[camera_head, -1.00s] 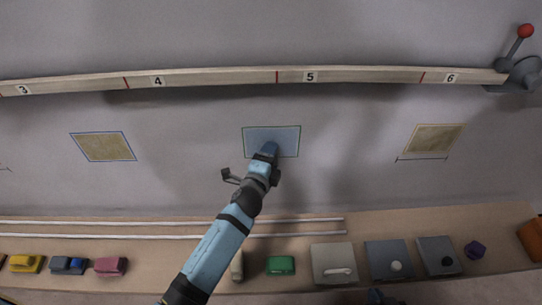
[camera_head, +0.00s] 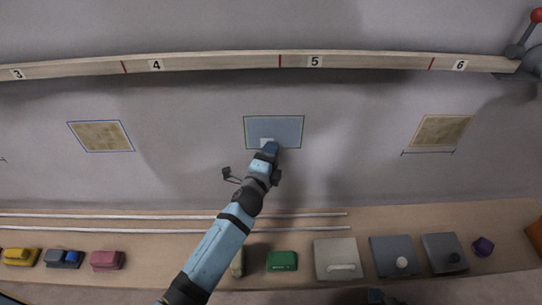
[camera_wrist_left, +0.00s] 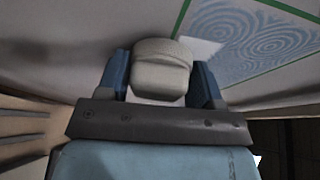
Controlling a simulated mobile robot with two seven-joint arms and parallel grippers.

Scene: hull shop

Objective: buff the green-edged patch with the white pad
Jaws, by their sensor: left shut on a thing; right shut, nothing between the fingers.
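The green-edged patch (camera_head: 286,128) is a blue-grey rectangle on the grey hull wall. In the left wrist view the patch (camera_wrist_left: 255,38) shows round swirl marks inside its green border. My left gripper (camera_head: 269,149) is at the patch's lower edge. Its blue fingers (camera_wrist_left: 160,82) are shut on the pale, rounded grip of the white pad (camera_wrist_left: 162,72). A white corner of the pad (camera_head: 266,141) lies over the lower part of the patch; I cannot tell whether it touches. My right gripper (camera_head: 377,297) is shut and empty at the bottom edge, mostly out of view.
A numbered wooden batten (camera_head: 210,63) runs above the patch. Brown patches with blue (camera_head: 100,136) and tan (camera_head: 441,130) edges lie left and right. The shelf below holds two rails, coloured blocks, a green block (camera_head: 282,261), grey plates (camera_head: 336,253) and a purple piece (camera_head: 483,246).

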